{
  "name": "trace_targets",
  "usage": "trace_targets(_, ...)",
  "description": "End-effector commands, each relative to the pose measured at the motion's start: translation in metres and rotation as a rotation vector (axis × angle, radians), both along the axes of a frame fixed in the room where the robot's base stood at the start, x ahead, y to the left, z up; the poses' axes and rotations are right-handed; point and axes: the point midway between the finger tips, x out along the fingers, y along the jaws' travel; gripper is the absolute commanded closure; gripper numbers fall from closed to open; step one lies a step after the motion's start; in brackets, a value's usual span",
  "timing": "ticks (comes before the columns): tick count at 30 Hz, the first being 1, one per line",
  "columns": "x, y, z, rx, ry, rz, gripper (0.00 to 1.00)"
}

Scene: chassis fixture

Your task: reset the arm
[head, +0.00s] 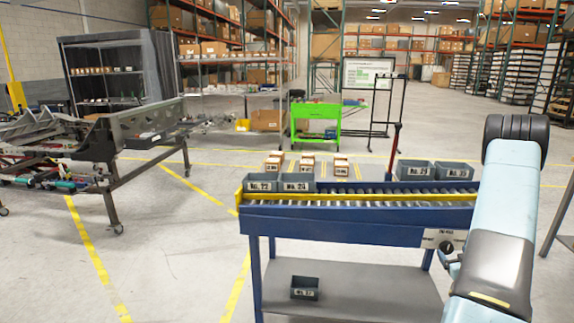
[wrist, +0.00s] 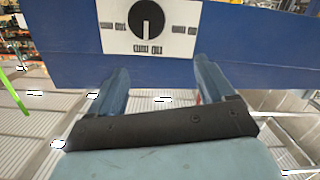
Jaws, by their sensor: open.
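My gripper (wrist: 161,84) is open in the wrist view, its two blue-grey fingers wide apart with nothing between them. Past the fingertips is a white panel (wrist: 178,43) with a black round knob (wrist: 146,20) on the blue side of the conveyor table. The knob's white mark points down. In the head view my light-blue arm (head: 505,220) stands at the right and bends down beside the panel (head: 430,237) and knob (head: 446,248). The fingers are mostly hidden there by the arm, and whether they touch the panel I cannot tell.
The blue conveyor table (head: 340,228) has rollers and a yellow rail, with grey bins (head: 262,184) on it and one bin (head: 305,288) on its lower shelf. A chassis frame (head: 125,140) stands left, a green cart (head: 315,125) behind. Floor between chassis and table is clear.

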Motion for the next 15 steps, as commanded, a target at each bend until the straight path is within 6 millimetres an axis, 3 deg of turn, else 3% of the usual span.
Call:
trace_targets(1, 0.010, 0.005, 0.016, -0.007, 0.018, 0.000, 0.18)
trace_targets(6, 0.032, 0.020, 0.057, -0.015, 0.092, -0.011, 0.18)
trace_targets(15, 0.055, 0.060, 0.128, -0.008, 0.211, -0.038, 0.18)
